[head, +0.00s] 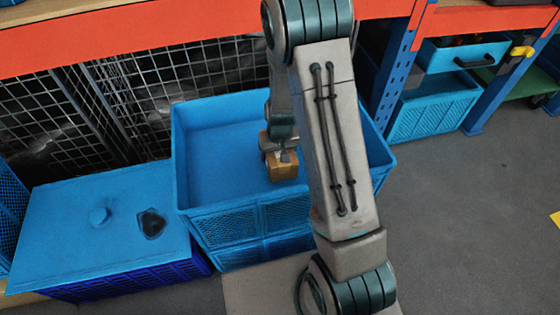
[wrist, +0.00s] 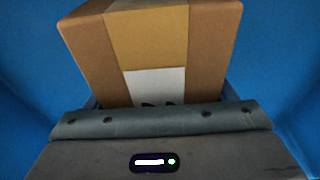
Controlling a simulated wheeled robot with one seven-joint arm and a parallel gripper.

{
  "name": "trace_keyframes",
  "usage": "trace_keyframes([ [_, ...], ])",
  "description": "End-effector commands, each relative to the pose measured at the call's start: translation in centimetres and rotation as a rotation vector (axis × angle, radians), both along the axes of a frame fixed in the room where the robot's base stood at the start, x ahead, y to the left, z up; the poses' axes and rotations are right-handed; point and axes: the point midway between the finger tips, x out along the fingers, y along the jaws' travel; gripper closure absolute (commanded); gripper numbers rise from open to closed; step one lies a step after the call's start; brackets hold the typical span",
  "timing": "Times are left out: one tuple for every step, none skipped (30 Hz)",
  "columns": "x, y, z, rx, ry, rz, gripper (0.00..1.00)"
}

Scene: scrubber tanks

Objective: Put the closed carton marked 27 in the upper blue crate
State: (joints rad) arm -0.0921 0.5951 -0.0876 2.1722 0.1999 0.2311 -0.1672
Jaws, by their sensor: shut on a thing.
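The carton (head: 283,167) is brown with a lighter tape band and looks closed. In the wrist view the carton (wrist: 150,45) fills the upper middle, with a white label whose dark print is mostly hidden behind my gripper, so the number cannot be read. My gripper (head: 274,147) is shut on the carton and reaches down inside the upper blue crate (head: 222,220). Blue crate surfaces surround the carton in the wrist view. I cannot tell whether the carton touches the crate floor. My arm hides the right part of the crate in the head view.
The upper crate sits on another blue crate (head: 240,255). To its left is a blue-lidded crate (head: 60,235) with a knob and a dark patch on top. Orange-beamed racking (head: 130,35) and wire mesh stand behind. Open grey floor (head: 470,220) lies to the right.

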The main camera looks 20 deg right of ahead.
Motion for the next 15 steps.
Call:
trace_keyframes([
  [0.0, 0.0, -0.4, 0.0, 0.0, 0.0, 0.55],
  [0.0, 0.0, -0.6, 0.0, 0.0, -0.001, 0.55],
  [0.0, 0.0, -1.1, 0.0, -0.001, -0.001, 0.55],
  [0.0, 0.0, -1.5, 0.0, 0.0, -0.001, 0.55],
  [0.0, 0.0, -2.0, 0.0, 0.001, -0.001, 0.55],
  [0.0, 0.0, -2.7, 0.0, 0.002, 0.0, 0.55],
  [0.0, 0.0, -3.1, 0.0, 0.001, 0.0, 0.55],
  [0.0, 0.0, -3.5, 0.0, 0.0, 0.0, 0.55],
  [0.0, 0.0, -3.8, 0.0, 0.0, 0.001, 0.55],
  [0.0, 0.0, -3.9, 0.0, 0.0, 0.001, 0.55],
  [0.0, 0.0, -3.8, 0.0, -0.001, 0.001, 0.55],
  [0.0, 0.1, -3.8, 0.0, -0.002, 0.001, 0.55],
  [0.1, 0.1, -3.7, 0.0, -0.002, 0.001, 0.55],
  [0.1, 0.1, -3.7, 0.0, -0.002, 0.001, 0.55],
  [0.0, 0.1, -3.7, 0.0, -0.002, 0.001, 0.55],
])
